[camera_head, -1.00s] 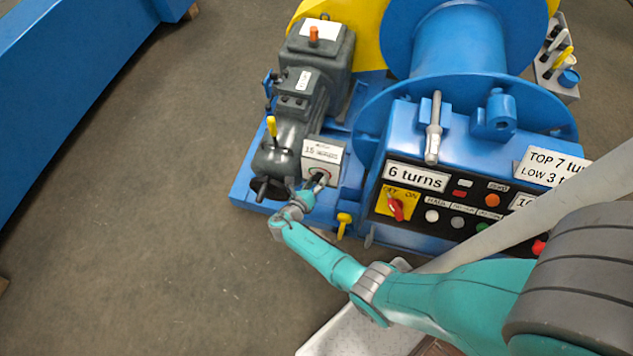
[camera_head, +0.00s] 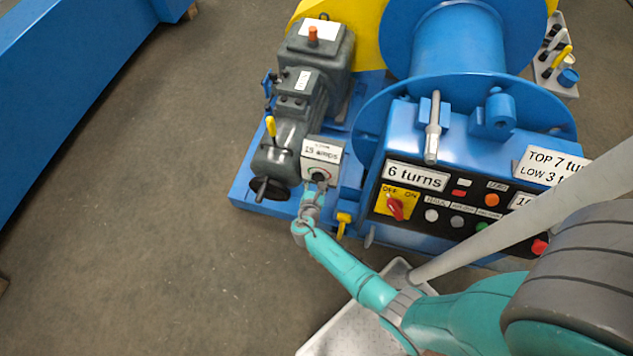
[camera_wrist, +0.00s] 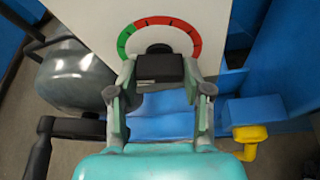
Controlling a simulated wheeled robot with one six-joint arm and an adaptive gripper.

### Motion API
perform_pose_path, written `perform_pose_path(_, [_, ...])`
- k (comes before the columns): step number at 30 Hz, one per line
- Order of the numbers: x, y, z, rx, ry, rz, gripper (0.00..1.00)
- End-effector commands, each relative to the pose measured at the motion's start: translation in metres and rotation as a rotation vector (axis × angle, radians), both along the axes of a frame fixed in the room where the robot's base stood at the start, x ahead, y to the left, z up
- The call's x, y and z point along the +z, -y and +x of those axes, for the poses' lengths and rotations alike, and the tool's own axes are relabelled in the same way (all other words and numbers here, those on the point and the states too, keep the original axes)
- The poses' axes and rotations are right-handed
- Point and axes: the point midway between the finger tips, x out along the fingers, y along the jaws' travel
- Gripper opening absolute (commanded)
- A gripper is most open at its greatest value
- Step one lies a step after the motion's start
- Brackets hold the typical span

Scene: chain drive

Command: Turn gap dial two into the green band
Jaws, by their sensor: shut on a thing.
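The dial is on a white-faced box (camera_head: 322,151) labelled "15 amps" in the head view. In the wrist view its arc scale (camera_wrist: 172,24) has a green band (camera_wrist: 124,42) at the left and a longer red band across the top and right. My gripper (camera_wrist: 159,82) is shut on the dial's black knob (camera_wrist: 158,67), one finger on each side. In the head view my gripper (camera_head: 317,184) is at the lower front of the box. No pointer can be made out, so I cannot tell where the dial is set. I see no label reading "two".
A control panel (camera_head: 450,205) with a red switch and buttons stands to the right. A yellow handle (camera_head: 343,222) lies just right of my gripper. A dark handwheel (camera_head: 268,188) is to the left. Open floor (camera_head: 150,200) lies further left.

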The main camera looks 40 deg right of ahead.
Motion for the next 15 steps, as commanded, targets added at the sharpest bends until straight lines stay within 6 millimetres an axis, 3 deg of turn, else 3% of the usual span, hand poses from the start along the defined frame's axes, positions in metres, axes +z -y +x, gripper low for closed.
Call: perform_pose_path(15, [-0.0009, 0.0000, -0.0009, 0.002, 0.217, 0.144, 0.14])
